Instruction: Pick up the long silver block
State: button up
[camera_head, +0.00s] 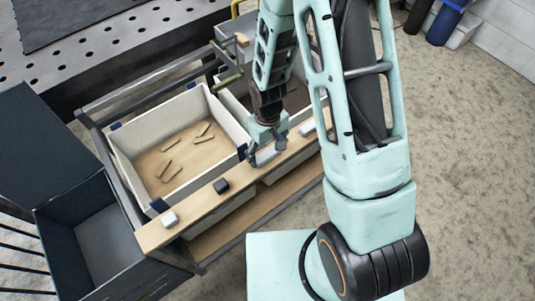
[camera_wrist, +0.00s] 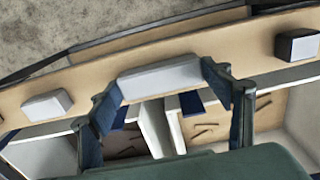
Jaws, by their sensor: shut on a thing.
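The long silver block (camera_wrist: 160,80) is in the middle of the wrist view, lying along the narrow wooden shelf. My gripper (camera_wrist: 163,83) has one finger at each end of the block and is shut on it lengthwise. In the head view, the block (camera_head: 265,155) shows between the fingers of my gripper (camera_head: 267,152), partly covered by them. I cannot tell whether the block rests on the shelf or is just above it.
The wooden shelf (camera_head: 197,207) also holds a small white block (camera_head: 170,218), a dark block (camera_head: 221,185) and another silver block (camera_head: 307,128). Behind it stands a white bin (camera_head: 117,153) with several wooden pieces. A dark crate (camera_head: 70,215) is at left.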

jog(key=shift+c, duration=1.2)
jog(key=shift+r, duration=0.1)
